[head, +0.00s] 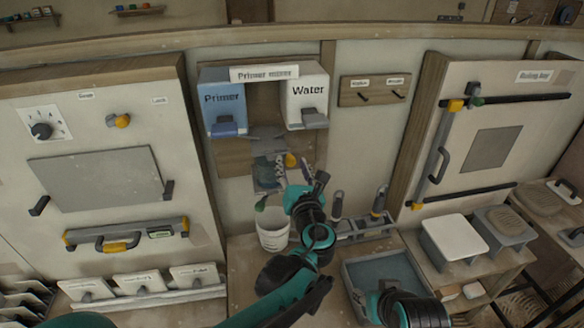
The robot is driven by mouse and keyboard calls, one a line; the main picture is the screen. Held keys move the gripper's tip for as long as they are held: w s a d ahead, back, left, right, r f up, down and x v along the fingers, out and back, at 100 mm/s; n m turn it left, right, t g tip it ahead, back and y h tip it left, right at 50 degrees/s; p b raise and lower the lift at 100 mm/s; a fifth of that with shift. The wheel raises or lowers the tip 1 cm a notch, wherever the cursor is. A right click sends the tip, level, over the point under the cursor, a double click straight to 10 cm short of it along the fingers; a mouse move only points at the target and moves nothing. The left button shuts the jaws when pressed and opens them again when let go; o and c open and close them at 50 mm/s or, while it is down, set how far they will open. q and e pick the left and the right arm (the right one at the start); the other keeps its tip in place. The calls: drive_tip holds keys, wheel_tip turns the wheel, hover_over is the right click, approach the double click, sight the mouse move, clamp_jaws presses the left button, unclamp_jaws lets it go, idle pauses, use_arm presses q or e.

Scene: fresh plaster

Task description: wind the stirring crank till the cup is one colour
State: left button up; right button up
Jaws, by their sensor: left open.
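The primer mixer (264,73) is on the back wall, with a blue-fronted Primer tank (224,98) and a white Water tank (307,88). Below and between the tanks is a dark grey mixing part with a small yellow knob (291,160), which looks like the crank's handle. My left gripper (270,172) is open at this part, beside the knob; I cannot tell whether it touches. A white cup (273,232) stands below, partly behind my left arm. Its contents are hidden.
A tool rack (362,232) and a grey tray (386,283) are right of the cup. A panel with a dial (42,131) is at left, above white cards (138,282). A framed board (496,140) is at right, above a white-lidded box (453,238).

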use_arm(q)
drive_tip(key=shift+w, duration=0.25)
clamp_jaws()
drive_tip(key=shift+r+n, duration=0.2)
drive_tip(key=shift+n, duration=0.1)
